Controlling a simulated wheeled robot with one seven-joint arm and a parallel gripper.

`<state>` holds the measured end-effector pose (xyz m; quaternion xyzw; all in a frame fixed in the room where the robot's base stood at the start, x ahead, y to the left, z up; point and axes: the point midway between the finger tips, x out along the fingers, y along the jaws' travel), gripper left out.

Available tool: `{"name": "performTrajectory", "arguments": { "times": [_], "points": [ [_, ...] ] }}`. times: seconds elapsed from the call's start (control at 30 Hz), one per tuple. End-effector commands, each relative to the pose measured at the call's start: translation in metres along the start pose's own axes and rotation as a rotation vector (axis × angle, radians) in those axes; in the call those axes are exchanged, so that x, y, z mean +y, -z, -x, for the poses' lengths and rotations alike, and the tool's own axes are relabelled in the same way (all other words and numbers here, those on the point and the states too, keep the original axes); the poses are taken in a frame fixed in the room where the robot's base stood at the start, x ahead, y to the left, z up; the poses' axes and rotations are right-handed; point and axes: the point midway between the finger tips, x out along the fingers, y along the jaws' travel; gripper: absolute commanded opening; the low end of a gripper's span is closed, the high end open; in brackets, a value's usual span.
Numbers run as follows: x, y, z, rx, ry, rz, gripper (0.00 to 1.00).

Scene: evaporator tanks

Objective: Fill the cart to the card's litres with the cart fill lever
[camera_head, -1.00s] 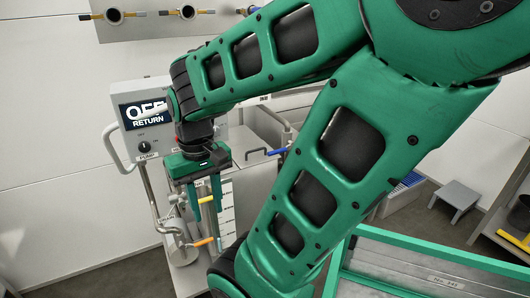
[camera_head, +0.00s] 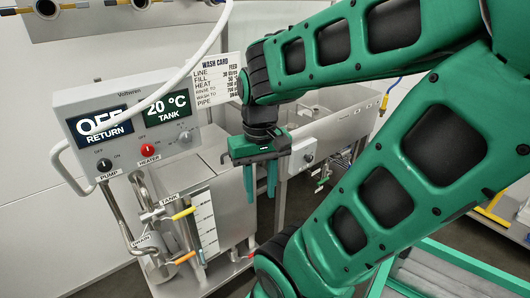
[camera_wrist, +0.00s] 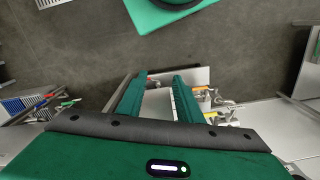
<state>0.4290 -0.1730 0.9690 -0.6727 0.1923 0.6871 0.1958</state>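The cart (camera_head: 222,190) stands at centre left, with a steel tank and a white level scale (camera_head: 206,225) on its front. The wash card (camera_head: 217,78) stands above it; its fill line seems to read 30 litres, in small print. A yellow lever (camera_head: 184,213) sits by the TANK label and an orange lever (camera_head: 185,258) by the DRAIN label. A blue handle (camera_head: 388,86) shows at the back right; I cannot tell which lever is the cart fill lever. My gripper (camera_head: 260,196) hangs pointing down before the tank, open and empty. Its two fingers also show apart in the wrist view (camera_wrist: 155,105).
The control box (camera_head: 140,120) reads OFF RETURN and 20 °C TANK, with a black pump knob (camera_head: 104,165) and a red heater knob (camera_head: 148,149). A pale hose (camera_head: 190,70) arches over it. A sink (camera_head: 340,115) stands behind.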

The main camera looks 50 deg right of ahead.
Motion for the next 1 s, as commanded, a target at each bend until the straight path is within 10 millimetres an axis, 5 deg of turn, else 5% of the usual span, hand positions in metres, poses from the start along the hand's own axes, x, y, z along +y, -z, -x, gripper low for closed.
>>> {"name": "performTrajectory", "arguments": {
  "times": [0.47,1.0],
  "points": [
    [0.008,-0.005,0.002,0.000,-0.010,-0.029,0.33],
    [0.030,0.089,-0.051,-0.009,-0.434,-0.498,0.33]
  ]
}}
